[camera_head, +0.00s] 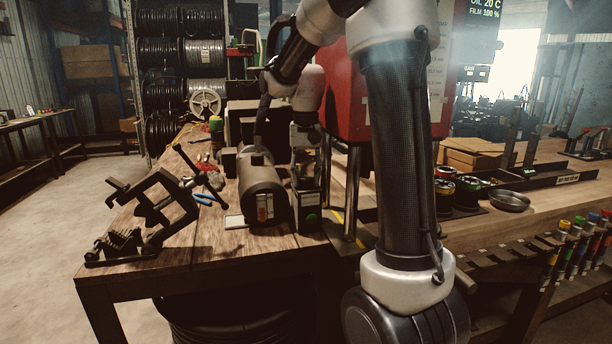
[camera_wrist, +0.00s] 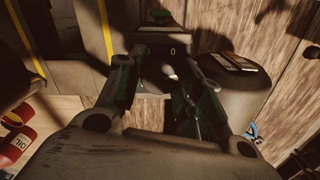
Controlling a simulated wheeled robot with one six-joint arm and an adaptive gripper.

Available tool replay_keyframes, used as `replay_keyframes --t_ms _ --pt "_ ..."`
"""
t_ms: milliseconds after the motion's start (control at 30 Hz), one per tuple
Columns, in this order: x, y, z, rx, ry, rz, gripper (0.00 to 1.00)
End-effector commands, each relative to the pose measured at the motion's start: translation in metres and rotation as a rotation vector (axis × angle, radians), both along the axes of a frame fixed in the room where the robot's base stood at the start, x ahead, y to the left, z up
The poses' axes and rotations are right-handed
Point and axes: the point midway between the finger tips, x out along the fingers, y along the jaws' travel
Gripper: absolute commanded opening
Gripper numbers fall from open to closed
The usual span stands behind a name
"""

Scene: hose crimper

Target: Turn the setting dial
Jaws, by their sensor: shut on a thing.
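The setting dial (camera_wrist: 171,73) is a small dark shape with a pale mark, on the dark control box (camera_wrist: 172,42) below a "0". My gripper (camera_wrist: 160,66) reaches down over the box, with its two fingers on either side of the dial, shut on it. The fingers and shadow hide much of the dial, so its setting cannot be read.
A grey motor cylinder (camera_head: 262,190) lies close left of the box. The red machine (camera_head: 343,90) stands behind on steel posts. A black vise (camera_head: 150,215) is at the bench's left front. Cans (camera_head: 445,192) and a metal bowl (camera_head: 509,200) are at the right.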

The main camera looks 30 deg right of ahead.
Motion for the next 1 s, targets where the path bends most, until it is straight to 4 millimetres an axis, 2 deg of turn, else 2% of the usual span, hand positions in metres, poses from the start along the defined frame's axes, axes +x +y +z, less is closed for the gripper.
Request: replay_keyframes --t_ms 333,367,467,833,1000 --pt "0.0 0.0 0.0 0.0 0.0 0.038 0.12" --pt "0.0 0.0 0.0 0.0 0.0 0.038 0.4" --pt "0.0 0.0 0.0 0.0 0.0 0.037 0.58" --pt "0.0 0.0 0.003 0.0 -0.001 0.036 0.58" --pt "0.001 0.0 0.029 -0.001 -0.005 0.036 0.58"
